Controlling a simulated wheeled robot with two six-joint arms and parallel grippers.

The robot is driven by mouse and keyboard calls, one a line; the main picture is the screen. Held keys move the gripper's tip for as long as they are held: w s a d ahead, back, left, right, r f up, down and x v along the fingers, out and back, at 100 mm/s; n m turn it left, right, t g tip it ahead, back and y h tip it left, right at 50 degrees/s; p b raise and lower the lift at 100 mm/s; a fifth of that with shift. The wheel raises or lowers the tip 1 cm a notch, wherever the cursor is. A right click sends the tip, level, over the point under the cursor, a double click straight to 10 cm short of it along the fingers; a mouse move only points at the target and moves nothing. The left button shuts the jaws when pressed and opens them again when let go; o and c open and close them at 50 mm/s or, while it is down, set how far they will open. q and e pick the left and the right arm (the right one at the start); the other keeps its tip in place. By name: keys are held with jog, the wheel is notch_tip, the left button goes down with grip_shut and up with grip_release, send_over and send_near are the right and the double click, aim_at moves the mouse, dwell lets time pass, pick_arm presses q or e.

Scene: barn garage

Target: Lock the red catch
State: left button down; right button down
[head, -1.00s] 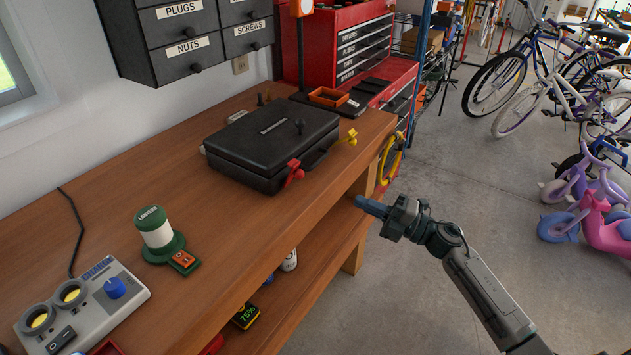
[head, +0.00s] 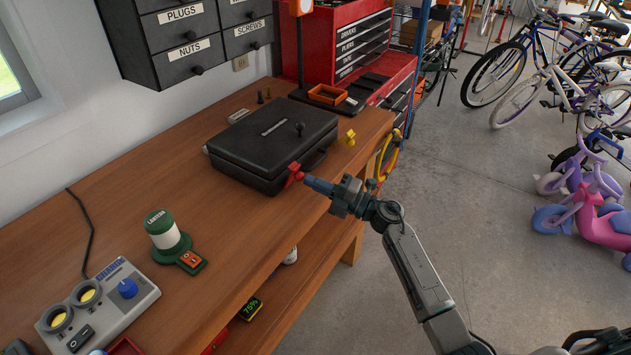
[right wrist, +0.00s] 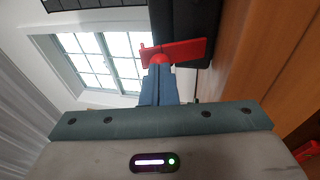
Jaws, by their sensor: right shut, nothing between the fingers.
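The red catch (head: 294,174) is on the front face of a closed black case (head: 270,148) on the wooden workbench. A yellow catch (head: 347,138) sticks out farther right on the same case. My right gripper (head: 308,181) is shut and empty, with its fingertips at the red catch. In the right wrist view, the blue fingertips (right wrist: 160,75) meet the red catch (right wrist: 182,49) at its rounded end, and appear to touch it. The case (right wrist: 172,18) shows dark behind the catch. My left gripper is not in view.
On the workbench (head: 130,220) stand a green lantern (head: 164,232) and a grey charger box (head: 98,310) at the left. A red tool chest (head: 325,45) stands behind the case. Open floor lies to the right, with bicycles beyond.

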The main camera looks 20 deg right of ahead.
jog(key=r+p, duration=0.1)
jog(key=w+a+r, duration=0.1)
jog(key=w+r+p, duration=0.1)
jog(key=shift+a+r+p, duration=0.25)
jog(key=shift+p, duration=0.05)
jog(key=shift+w+a, duration=0.1)
jog(key=shift+a, duration=0.05)
jog(key=shift+f, duration=0.15)
